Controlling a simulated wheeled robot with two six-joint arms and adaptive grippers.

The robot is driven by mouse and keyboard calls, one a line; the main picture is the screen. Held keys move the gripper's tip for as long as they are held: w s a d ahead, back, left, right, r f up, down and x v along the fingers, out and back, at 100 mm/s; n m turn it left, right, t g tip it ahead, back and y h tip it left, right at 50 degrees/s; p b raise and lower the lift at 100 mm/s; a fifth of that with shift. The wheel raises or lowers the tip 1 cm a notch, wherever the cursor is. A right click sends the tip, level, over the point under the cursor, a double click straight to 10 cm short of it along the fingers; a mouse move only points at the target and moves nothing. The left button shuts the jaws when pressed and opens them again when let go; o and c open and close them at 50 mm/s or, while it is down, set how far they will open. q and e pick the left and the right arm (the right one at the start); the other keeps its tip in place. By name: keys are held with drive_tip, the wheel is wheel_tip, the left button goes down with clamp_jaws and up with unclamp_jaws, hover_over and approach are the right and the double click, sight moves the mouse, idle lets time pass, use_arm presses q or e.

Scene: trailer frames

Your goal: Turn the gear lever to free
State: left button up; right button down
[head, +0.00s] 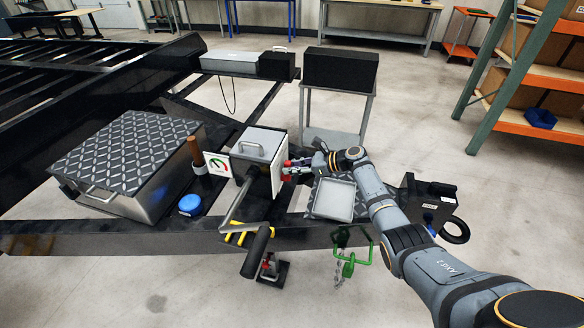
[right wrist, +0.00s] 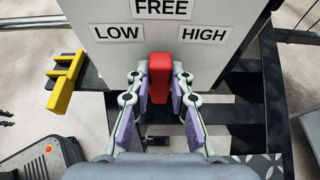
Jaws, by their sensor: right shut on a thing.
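The gear lever is a red block-shaped handle (right wrist: 161,72) in front of a pale panel (right wrist: 115,60) on the gearbox. The panel reads FREE at top middle, LOW at left and HIGH at right. In the wrist view the lever lies midway between LOW and HIGH, below FREE. My right gripper (right wrist: 160,90) is shut on the lever, one finger on each side. In the head view the right gripper (head: 300,168) reaches the gearbox (head: 262,143) from the right, and the red lever (head: 286,171) shows small at its tips. My left gripper is not in view.
A crank with a black grip (head: 256,252) sticks out in front of the gearbox. A tread-plate toolbox (head: 125,150), a blue round item (head: 190,204) and a gauge (head: 217,165) are left of it. An open metal tray (head: 333,200) lies close under my right arm.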

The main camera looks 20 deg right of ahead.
drive_tip(key=c, duration=1.2)
unclamp_jaws()
drive_tip(key=v, duration=1.2)
